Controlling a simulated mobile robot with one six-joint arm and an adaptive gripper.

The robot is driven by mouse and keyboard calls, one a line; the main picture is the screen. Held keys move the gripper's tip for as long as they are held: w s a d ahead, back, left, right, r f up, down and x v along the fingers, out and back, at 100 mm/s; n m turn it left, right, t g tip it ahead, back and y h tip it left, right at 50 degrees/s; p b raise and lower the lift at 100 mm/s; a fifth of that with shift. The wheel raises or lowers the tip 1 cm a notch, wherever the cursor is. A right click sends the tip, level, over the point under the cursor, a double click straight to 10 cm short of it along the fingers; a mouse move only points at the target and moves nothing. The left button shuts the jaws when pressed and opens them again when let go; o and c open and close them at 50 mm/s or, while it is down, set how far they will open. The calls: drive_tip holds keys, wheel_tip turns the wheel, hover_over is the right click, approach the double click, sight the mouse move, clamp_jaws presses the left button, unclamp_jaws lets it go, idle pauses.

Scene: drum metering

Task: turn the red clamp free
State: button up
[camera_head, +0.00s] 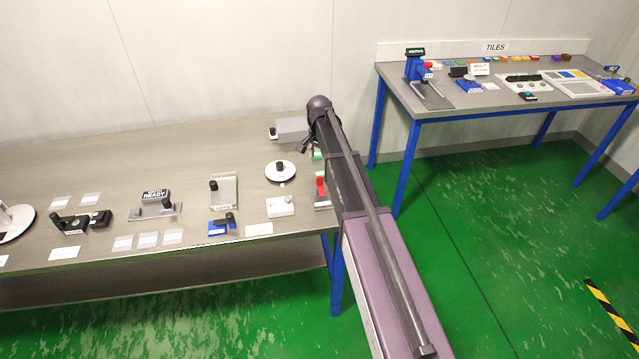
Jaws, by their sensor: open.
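A red part (320,185), which looks like the red clamp, stands on a small pale base at the right end of the near table (110,175). My arm passes just to its right and may hide part of it. My gripper (306,147) is at the far end of the arm, beyond the red part and above the table's back right. It is open and looks empty. The fingers are small and dark here, and partly hidden by the arm.
A grey box (292,129) and a round white dish (280,171) are close to the gripper. A white block (280,206) is left of the red part. Several fixtures and cards fill the table's front. A second table (440,110) stands at right.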

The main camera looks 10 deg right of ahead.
sight(319, 178)
drive_tip(key=shift+f+b, duration=4.7)
drive_tip(key=shift+f, duration=0.35)
clamp_jaws()
